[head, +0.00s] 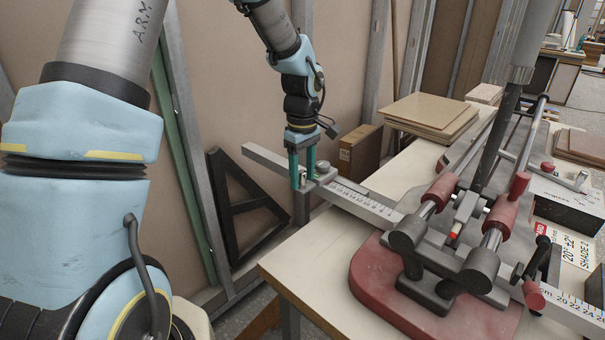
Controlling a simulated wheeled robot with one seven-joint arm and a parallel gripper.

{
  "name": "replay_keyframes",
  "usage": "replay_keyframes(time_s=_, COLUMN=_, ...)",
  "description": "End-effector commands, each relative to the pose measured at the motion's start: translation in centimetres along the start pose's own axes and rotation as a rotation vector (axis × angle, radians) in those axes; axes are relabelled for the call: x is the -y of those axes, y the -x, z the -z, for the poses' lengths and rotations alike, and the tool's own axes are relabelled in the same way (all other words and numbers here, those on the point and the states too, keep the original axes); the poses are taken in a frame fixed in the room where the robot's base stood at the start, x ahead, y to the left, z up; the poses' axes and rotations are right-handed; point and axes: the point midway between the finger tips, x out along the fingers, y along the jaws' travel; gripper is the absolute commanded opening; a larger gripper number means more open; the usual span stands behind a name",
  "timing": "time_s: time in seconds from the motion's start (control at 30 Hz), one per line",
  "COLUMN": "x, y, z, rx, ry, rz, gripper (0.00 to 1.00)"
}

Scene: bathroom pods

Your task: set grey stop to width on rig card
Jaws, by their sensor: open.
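The grey stop (324,175) sits on a long grey rail (375,208) with a printed scale, left of the cutting rig (465,235). My gripper (303,182) points down at the stop, with its green fingers apart. The fingertips are at the stop's left part and partly hide it; I cannot tell whether they touch it. A white label (580,248) at the right reads "20° ±2° SHADE 2". I cannot tell whether it is the rig card, and no width is readable. Part of the scale lies under the rig, and its right end shows numbers around 20 to 26.
The rail's left end overhangs the workbench (315,262). The rig's red base (400,300) and handles stand close to its right. Stacked boards (428,112) and a brown box (360,150) are behind. A black triangular frame (240,205) leans on the wall.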

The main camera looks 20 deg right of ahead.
Motion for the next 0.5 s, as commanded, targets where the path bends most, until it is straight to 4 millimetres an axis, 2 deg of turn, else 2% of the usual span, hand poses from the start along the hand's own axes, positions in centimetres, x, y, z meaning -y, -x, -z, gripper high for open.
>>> replay_keyframes(time_s=0.37, x=0.01, y=-0.69, z=0.0, rx=0.0, ry=0.0, rz=0.0, gripper=0.56)
replay_keyframes(time_s=0.5, x=0.01, y=-0.67, z=0.0, rx=0.0, ry=0.0, rz=0.0, gripper=0.42)
